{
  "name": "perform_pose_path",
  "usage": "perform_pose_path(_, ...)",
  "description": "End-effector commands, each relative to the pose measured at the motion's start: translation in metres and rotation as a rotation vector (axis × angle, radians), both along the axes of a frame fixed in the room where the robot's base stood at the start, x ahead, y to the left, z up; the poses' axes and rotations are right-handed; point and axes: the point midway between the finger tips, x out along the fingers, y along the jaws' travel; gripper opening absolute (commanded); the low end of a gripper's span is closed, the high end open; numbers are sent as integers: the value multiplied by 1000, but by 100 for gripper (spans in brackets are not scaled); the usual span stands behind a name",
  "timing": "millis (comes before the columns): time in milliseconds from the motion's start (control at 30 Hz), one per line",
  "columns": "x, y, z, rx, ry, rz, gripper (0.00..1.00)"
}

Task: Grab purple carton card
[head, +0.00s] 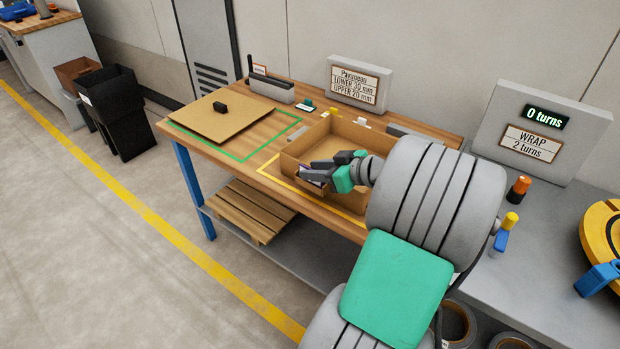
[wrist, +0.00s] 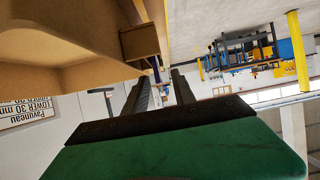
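A large open cardboard carton (head: 290,165) stands on the wooden bench inside a yellow outline. A small brown holder (head: 311,188) sits at its near left side and also shows in the wrist view (wrist: 139,42). A thin purple edge, seemingly the purple carton card (wrist: 156,68), shows beside the holder in the wrist view. My gripper (head: 314,171) is at the holder, its dark fingers apart. In the wrist view the purple edge lies near the gap between the fingertips (wrist: 161,80). I cannot tell whether they touch it. Most of the card is hidden.
A flat cardboard sheet (head: 215,118) with a black block on it lies in the green outline. A Pavuneau sign (head: 355,82) stands behind the carton. The carton's wall is close to my fingers.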

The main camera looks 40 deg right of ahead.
Motion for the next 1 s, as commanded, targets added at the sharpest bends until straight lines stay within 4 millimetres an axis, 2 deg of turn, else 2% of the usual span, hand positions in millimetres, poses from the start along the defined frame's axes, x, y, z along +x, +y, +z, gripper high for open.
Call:
perform_pose_path(100, 12, 4, -6, 0, 0, 1, 31)
perform_pose_path(333, 13, 4, -6, -1, 1, -3, 31)
perform_pose_path(700, 13, 4, -6, -1, 1, -3, 0)
perform_pose_path(1000, 13, 4, -6, -1, 1, -3, 0)
